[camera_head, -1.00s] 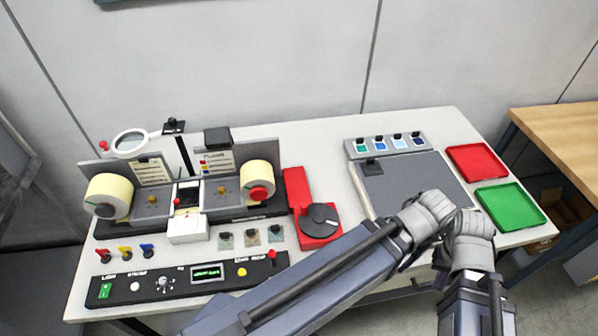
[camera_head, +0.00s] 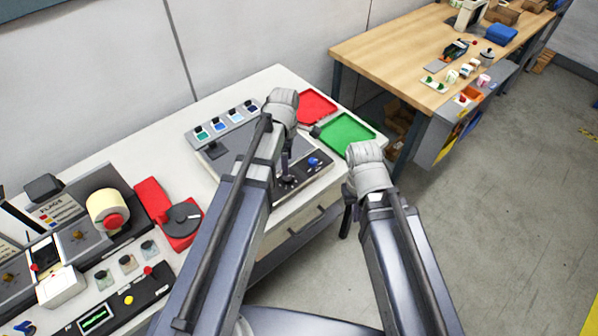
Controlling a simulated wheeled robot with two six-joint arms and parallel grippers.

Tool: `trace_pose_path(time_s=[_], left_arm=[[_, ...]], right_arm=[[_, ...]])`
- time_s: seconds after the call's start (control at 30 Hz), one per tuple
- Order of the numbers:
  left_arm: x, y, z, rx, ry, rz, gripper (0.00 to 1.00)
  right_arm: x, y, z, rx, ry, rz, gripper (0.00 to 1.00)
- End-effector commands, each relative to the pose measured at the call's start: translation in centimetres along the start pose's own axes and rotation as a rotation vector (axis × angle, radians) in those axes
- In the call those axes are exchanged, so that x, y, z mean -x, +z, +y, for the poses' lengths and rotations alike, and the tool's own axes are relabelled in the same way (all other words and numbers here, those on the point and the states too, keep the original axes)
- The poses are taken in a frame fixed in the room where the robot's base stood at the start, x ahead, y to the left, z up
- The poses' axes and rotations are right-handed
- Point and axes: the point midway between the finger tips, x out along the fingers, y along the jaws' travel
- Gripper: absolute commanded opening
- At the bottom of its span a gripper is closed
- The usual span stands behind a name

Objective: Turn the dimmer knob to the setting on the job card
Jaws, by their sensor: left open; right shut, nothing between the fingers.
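A grey light box (camera_head: 221,167) lies on the white table. Its dark front strip carries a round blue knob (camera_head: 314,162) and small pale marks too small to read; I cannot tell whether this is the dimmer knob. My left gripper (camera_head: 287,180) is open and points down over the strip, left of the blue knob; the arm hides part of the box. My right gripper (camera_head: 346,220) is shut and empty, off the table's front edge, right of the box. A card headed FLAGS (camera_head: 55,211) stands on the rewinder at left; I cannot tell whether it is the job card.
A red tray (camera_head: 318,106) and a green tray (camera_head: 345,132) lie behind and right of the box. Several colour swatches (camera_head: 218,124) stand along its back edge. The rewinder with a label roll (camera_head: 107,208) and a red block with a black disc (camera_head: 182,219) are at left. A wooden bench (camera_head: 400,50) stands beyond.

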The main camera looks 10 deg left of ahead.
Motion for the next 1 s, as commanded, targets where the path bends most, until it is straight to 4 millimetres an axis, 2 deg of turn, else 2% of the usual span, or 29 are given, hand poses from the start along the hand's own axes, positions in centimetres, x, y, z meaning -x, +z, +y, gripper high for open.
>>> trace_pose_path(time_s=[0.27, 0.43, 1.0], left_arm=[[-0.2, -0.1, 0.1, 0.023, 0.001, -0.001, 0.67], [-1.2, -0.1, 0.1, 0.021, 0.001, -0.001, 0.67], [-7.5, -0.1, 0.1, 0.020, 0.001, -0.001, 0.67]], right_arm=[[-0.2, 0.0, 0.0, 0.000, 0.000, 0.000, 0.00], [-1.2, -0.1, -0.1, 0.001, 0.000, 0.000, 0.00], [-7.5, -0.4, -0.7, 0.001, 0.001, 0.000, 0.00]])
